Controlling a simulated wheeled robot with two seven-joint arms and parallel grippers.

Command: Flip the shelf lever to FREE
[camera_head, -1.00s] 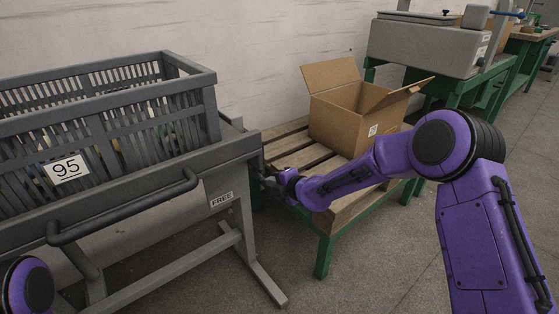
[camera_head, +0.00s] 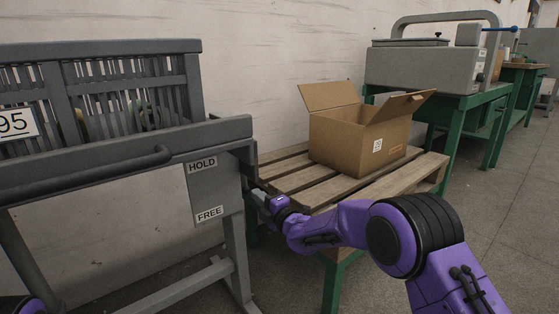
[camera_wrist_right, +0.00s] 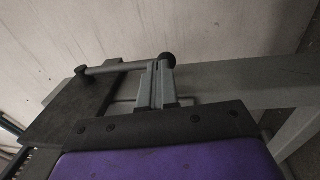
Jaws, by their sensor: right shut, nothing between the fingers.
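The shelf (camera_head: 120,160) is a grey metal frame at left with a plate marked HOLD (camera_head: 202,165) above FREE (camera_head: 210,214). In the wrist view the lever (camera_wrist_right: 118,67) is a thin grey rod with a dark round knob at each end, beside a dark plate. In the head view I cannot make out the lever or its setting. My right gripper (camera_head: 258,195) is at the shelf's right end, between the heights of the two labels. Its fingers (camera_wrist_right: 157,85) are shut and empty, close by the rod's right knob; contact is unclear. My left gripper is out of view.
A slatted crate (camera_head: 100,92) marked 95 sits on the shelf, with a dark handle bar (camera_head: 90,178) in front. A wooden pallet (camera_head: 285,168) on a green stand carries an open cardboard box (camera_head: 345,140), close right of my gripper. Floor is clear at right.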

